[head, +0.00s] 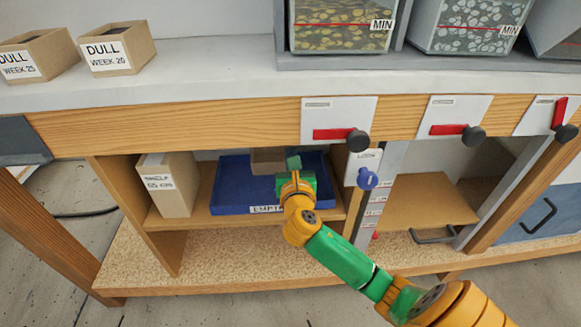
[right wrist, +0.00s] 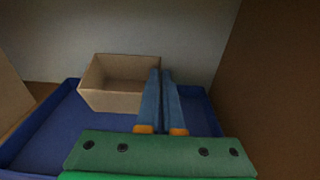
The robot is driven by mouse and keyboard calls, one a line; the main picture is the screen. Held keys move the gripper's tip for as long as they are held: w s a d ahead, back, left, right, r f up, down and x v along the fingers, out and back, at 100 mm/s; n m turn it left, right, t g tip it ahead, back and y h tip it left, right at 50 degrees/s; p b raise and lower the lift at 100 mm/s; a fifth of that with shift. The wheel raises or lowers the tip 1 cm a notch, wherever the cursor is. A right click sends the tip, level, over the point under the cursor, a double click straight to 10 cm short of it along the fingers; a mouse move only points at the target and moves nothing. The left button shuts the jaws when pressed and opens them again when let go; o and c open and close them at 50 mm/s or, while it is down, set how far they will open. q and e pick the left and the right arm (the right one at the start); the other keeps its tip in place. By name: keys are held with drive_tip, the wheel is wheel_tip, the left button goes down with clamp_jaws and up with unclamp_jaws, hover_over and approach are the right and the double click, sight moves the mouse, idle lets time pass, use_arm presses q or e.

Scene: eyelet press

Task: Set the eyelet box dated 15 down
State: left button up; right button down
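An open-topped brown cardboard box (right wrist: 112,98) is at the back of the blue tray (right wrist: 45,135), in the lower shelf bay. It also shows in the head view (head: 266,161), partly behind my gripper. No date is readable on it, so I cannot confirm the 15. My right gripper (right wrist: 162,76) reaches in, with its two blue fingers close together at the box's right wall. The wall seems pinched between them, though the fingertips hide the contact. Whether the box's base touches the tray floor is unclear. The left gripper is out of view.
The tray (head: 229,187) carries a partly hidden label. A tall cardboard box (head: 176,187) stands left of it, and a wooden divider is close on the right. Two DULL boxes (head: 122,52) and bins (head: 341,35) marked MIN are on the counter above.

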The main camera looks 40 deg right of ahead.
sight(271, 157)
drive_tip(key=shift+f, duration=0.4)
drive_tip(key=shift+w+d+f+b, duration=0.15)
drive_tip(key=shift+w+f+b, duration=0.1)
drive_tip(key=shift+f+b, duration=0.55)
drive_tip(key=shift+w+d+r+g+y+p, duration=0.2)
drive_tip(key=shift+r+g+y+p, duration=0.1)
drive_tip(key=shift+g+p, duration=0.2)
drive_tip(key=shift+w+d+r+g+y+p, duration=0.1)
drive_tip(key=shift+w+r+g+y+p, duration=0.1)
drive_tip(key=shift+r+g+p, duration=0.25)
drive_tip(key=shift+w+f+g+y+p, duration=0.1)
drive_tip(key=shift+w+g+y+p, duration=0.05)
drive_tip(key=shift+g+y+p, duration=0.2)
drive_tip(key=shift+f+b, duration=0.65)
drive_tip(key=shift+f, duration=0.4)
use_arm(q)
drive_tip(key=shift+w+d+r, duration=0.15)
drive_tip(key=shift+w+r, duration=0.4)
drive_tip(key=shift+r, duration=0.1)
